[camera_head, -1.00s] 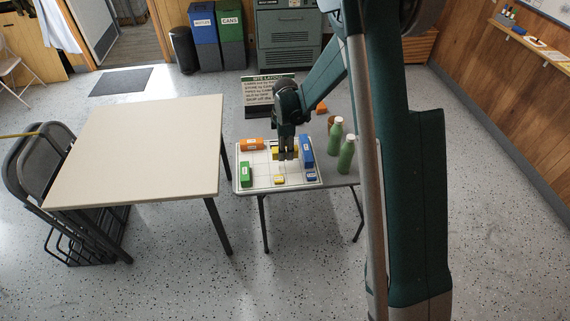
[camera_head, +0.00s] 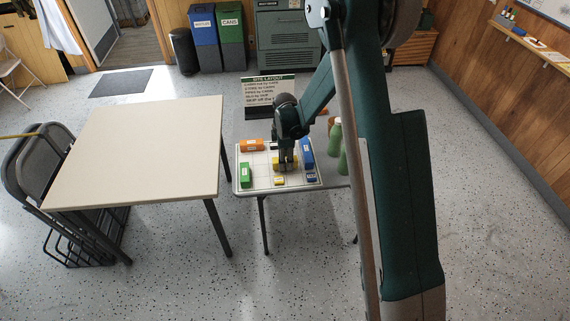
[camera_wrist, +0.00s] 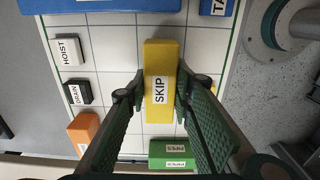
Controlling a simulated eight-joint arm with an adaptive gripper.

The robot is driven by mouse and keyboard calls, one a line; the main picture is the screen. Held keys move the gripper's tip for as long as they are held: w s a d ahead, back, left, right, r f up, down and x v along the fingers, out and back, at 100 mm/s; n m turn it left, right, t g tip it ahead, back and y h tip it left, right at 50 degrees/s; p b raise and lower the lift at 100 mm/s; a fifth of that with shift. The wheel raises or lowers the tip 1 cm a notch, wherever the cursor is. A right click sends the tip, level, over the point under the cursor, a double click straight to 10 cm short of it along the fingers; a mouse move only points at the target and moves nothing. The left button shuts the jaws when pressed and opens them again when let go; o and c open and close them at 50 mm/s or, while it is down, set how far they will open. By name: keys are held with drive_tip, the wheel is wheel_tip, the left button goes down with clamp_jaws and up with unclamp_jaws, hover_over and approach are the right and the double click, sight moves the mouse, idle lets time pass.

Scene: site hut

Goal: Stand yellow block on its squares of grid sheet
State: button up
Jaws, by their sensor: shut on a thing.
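The yellow block (camera_head: 277,161), labelled SKIP, is between my gripper's fingers in the wrist view (camera_wrist: 160,100). My gripper (camera_head: 287,168) is shut on the block's two long sides, low over the grid sheet (camera_head: 262,180). The sheet's white squares also show in the wrist view (camera_wrist: 111,52). I cannot tell whether the block touches the sheet. My fingers hide part of the block in the head view.
On the sheet are an orange block (camera_head: 251,144), a green block (camera_head: 246,175), a long blue block (camera_head: 307,153) and a small yellow piece (camera_head: 280,181). A SITE LAYOUT board (camera_head: 268,96) stands behind. Green bottles (camera_head: 337,138) stand right, partly hidden by my arm. A bare table (camera_head: 140,150) is at left.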

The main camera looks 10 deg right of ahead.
drive_tip(key=shift+f, duration=0.6)
drive_tip(key=shift+f, duration=0.15)
drive_tip(key=o, duration=1)
drive_tip(key=shift+c, duration=0.2)
drive_tip(key=shift+r, duration=0.2)
drive_tip(key=shift+r+p, duration=0.55)
drive_tip(key=shift+r, duration=5.45)
drive_tip(key=shift+r, duration=0.1)
